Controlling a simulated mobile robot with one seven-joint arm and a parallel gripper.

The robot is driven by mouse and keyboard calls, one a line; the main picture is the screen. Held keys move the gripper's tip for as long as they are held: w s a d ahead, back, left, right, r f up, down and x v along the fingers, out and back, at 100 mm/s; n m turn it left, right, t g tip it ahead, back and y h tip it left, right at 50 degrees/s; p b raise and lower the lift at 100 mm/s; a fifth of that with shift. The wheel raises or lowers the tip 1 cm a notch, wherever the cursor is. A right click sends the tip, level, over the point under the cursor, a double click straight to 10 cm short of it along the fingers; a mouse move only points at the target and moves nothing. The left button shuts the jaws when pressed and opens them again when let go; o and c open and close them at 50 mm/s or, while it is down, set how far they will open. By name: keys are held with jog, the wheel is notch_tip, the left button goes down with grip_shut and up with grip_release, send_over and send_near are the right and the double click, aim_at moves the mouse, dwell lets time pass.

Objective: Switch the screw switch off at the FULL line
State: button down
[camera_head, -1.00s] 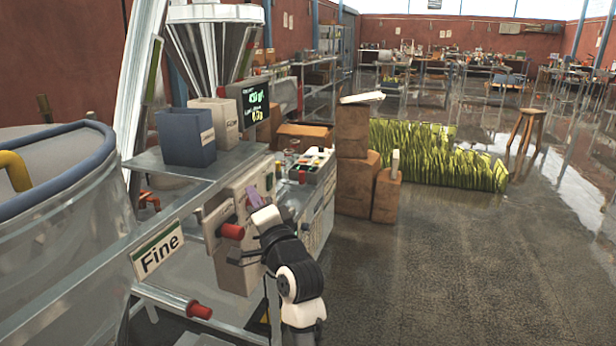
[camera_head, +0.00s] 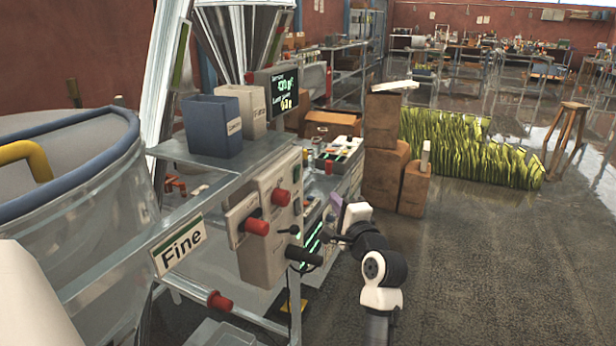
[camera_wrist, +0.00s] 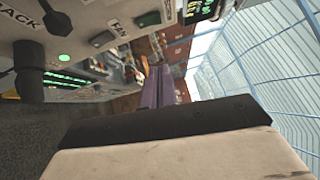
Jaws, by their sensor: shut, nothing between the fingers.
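A grey control box (camera_head: 262,262) stands under the shelf in the head view, with red knobs (camera_head: 281,197) and a black handle (camera_head: 303,255). I cannot tell which control is the screw switch, and I see no FULL line. The wrist view shows part of a panel (camera_wrist: 75,20) with a black lever (camera_wrist: 30,80), a dark rocker (camera_wrist: 102,40), a green rocker (camera_wrist: 150,18) and a "FAN" label. My gripper (camera_head: 335,200) has purple fingers, also in the wrist view (camera_wrist: 158,88). It is shut and empty, right of the control box and apart from its knobs.
Cardboard boxes (camera_head: 385,175) stand behind my arm.

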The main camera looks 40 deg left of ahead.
aim_at(298, 174)
jog(key=s+a+p+x, duration=0.1)
jog(key=s+p+x, duration=0.1)
jog(key=x, duration=1)
jog(key=shift+a+r+p, duration=0.15)
jog(key=shift+a+p, duration=0.35)
jog(key=shift+p, duration=0.25)
jog(key=shift+s+a+r+p, duration=0.1)
jog(key=shift+a+p, duration=0.15)
jog(key=shift+p, duration=0.35)
jog(key=shift+d, duration=0.1)
